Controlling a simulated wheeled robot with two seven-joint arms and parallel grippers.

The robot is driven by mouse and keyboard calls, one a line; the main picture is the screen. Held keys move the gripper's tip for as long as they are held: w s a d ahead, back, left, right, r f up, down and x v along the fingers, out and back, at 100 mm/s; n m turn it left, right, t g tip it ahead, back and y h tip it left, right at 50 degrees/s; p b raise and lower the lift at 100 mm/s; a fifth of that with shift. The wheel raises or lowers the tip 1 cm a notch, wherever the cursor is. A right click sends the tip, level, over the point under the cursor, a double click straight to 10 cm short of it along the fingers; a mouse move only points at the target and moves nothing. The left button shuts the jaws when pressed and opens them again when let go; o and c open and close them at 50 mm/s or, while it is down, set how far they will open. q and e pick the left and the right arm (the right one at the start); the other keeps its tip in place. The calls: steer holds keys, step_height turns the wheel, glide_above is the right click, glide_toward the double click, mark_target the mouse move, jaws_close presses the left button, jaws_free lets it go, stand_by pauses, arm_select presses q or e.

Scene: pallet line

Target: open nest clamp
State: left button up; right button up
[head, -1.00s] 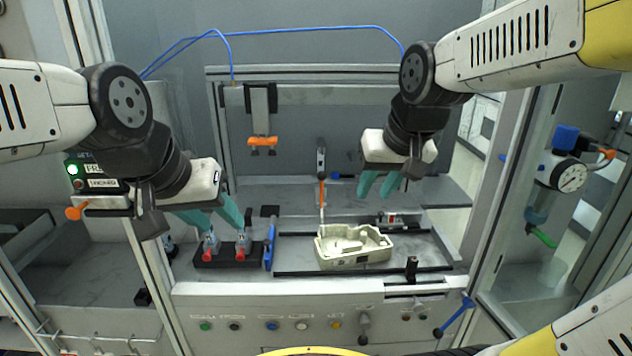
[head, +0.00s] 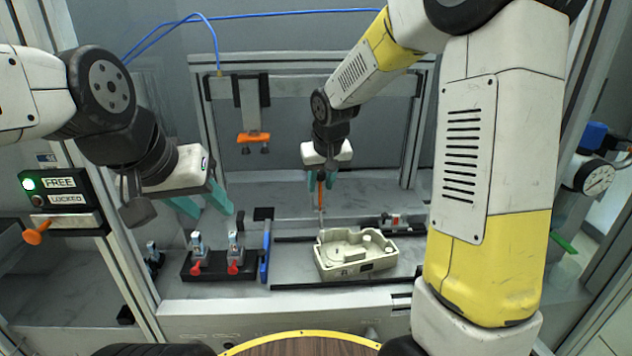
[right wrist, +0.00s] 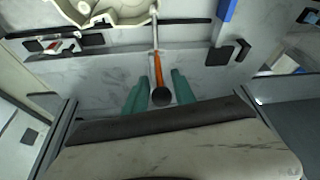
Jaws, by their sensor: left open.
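My left gripper (head: 214,207) is open and empty, above and behind a black block (head: 205,265) holding two grey, red-tipped parts.
An orange-ended tool (head: 254,138) hangs from the frame at the back. A blue upright bar (head: 266,250) stands between the block and the housing. A small fixture (head: 395,224) is behind the housing on the right. A lit panel (head: 55,183) reads FREE.

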steer(key=shift+x, duration=0.9)
jaws_close()
stand_by(0.8)
